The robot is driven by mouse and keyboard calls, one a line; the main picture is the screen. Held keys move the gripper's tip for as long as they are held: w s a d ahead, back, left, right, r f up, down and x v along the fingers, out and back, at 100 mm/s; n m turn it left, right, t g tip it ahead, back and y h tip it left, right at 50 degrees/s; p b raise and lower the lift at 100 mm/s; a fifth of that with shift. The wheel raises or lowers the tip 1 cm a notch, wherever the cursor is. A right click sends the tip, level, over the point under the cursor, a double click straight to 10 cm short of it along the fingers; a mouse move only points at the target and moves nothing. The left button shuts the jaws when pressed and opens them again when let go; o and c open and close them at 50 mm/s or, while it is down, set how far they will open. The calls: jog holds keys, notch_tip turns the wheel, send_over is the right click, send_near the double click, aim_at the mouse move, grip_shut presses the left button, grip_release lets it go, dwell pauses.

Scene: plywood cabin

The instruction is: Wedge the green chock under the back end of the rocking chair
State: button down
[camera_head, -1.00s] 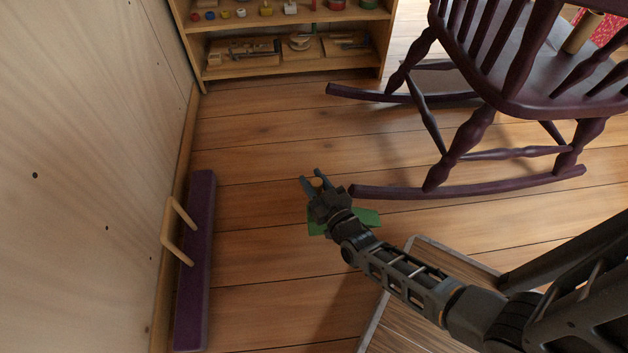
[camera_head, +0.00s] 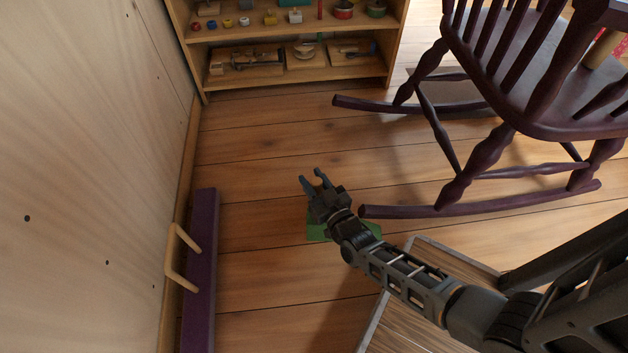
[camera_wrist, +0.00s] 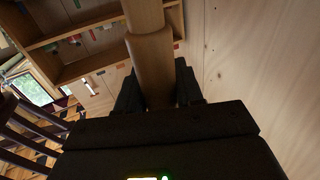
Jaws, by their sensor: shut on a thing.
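The rocking chair (camera_head: 540,100) is dark purple and stands at the right in the head view. The left end of its near runner (camera_head: 480,200) lies close to my gripper (camera_head: 313,180). The green chock (camera_head: 318,232) shows in the head view below my gripper, left of that runner end and apart from the space under it; my arm hides much of it. In the wrist view my gripper (camera_wrist: 160,95) is shut on a wooden handle (camera_wrist: 152,60), which seems to belong to the chock. I cannot tell whether the chock touches the floor.
A purple beam (camera_head: 200,270) with a wooden handle lies along the plywood wall (camera_head: 80,150) at the left. A wooden shelf (camera_head: 300,85) with small objects stands at the back. A striped board or mat (camera_head: 415,310) lies near the front. The floor between is clear.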

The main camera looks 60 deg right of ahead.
jog(key=shift+s+d, duration=0.15)
jog(key=shift+d, duration=0.5)
jog(key=shift+f+n+t+b, duration=0.15)
jog(key=shift+n+t+b, duration=0.15)
jog(key=shift+b, duration=0.45)
jog(key=shift+n+y+b, duration=0.3)
jog(key=shift+y+b, duration=0.15)
jog(key=shift+y, duration=0.05)
jog(key=shift+a+n+t+y+b, duration=0.1)
jog(key=shift+n+t+y+b, duration=0.6)
jog(key=shift+b, duration=0.4)
jog(key=shift+f+b, duration=0.5)
jog(key=shift+f, duration=1.5)
jog(key=shift+a, duration=0.2)
